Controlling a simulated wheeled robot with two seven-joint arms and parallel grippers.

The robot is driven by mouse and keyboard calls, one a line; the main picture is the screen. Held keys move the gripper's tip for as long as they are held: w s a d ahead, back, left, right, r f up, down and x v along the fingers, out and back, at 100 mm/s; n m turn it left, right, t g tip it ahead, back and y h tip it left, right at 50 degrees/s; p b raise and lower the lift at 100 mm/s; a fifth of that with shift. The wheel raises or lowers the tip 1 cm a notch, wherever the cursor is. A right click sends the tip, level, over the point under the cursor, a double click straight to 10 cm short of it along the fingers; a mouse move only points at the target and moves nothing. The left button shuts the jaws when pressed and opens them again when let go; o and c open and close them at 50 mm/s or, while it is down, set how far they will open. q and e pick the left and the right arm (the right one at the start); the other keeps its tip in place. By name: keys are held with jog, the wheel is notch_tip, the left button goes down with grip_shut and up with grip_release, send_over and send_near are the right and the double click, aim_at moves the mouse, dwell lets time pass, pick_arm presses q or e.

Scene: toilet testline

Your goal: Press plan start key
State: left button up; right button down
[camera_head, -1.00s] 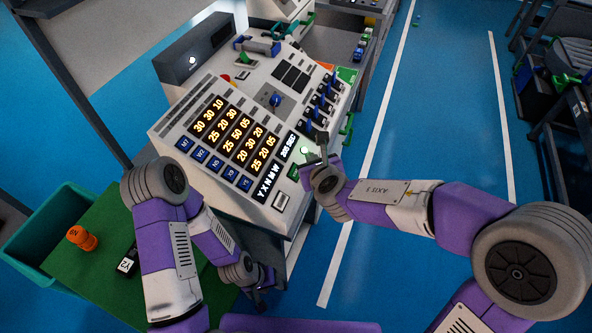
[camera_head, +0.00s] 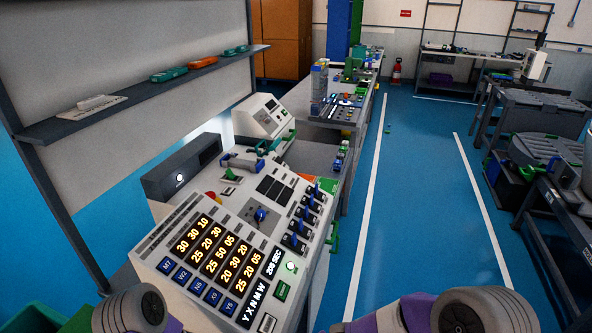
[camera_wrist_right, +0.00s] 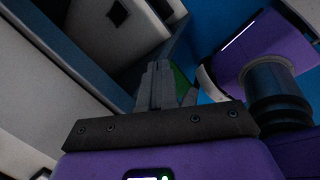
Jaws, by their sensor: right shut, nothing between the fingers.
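The white control console (camera_head: 160,258) stands in the lower middle of the head view. Its sloped face has amber number displays (camera_head: 215,248), a row of blue keys (camera_head: 197,287), and a round lit green-white lamp (camera_head: 291,266). A green key (camera_head: 282,290) and a pale key (camera_head: 267,323) sit along its right edge. Their labels are too small to read, so I cannot tell which is the plan start key. My right gripper (camera_wrist_right: 157,84) is shut and empty in the right wrist view, beside pale box-like surfaces. The head view shows neither gripper, only arm links at its lower edge.
Blue-handled switches (camera_head: 305,220) and a blue knob (camera_head: 261,215) stand up from the console. A dark shelf (camera_head: 140,100) overhangs on the left. More benches stand behind. The blue floor aisle (camera_head: 425,200) is open; carts line the right.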

jog(key=s+d+f+m, duration=0.1)
jog(key=s+f+m, duration=0.2)
jog(key=m, duration=0.6)
jog(key=s+d+f+m+g+y, duration=0.1)
jog(key=s+d+f+m, duration=0.1)
jog(key=s+f+m, duration=0.2)
jog(key=s+d+f+m+g, duration=0.1)
jog(key=s+f+m, duration=0.3)
jog(key=f+m, duration=0.4)
jog(key=m, duration=0.7)
jog(key=shift+s+d+m, duration=0.25)
jog(key=shift+d+m, duration=0.1)
jog(key=shift+m, duration=0.05)
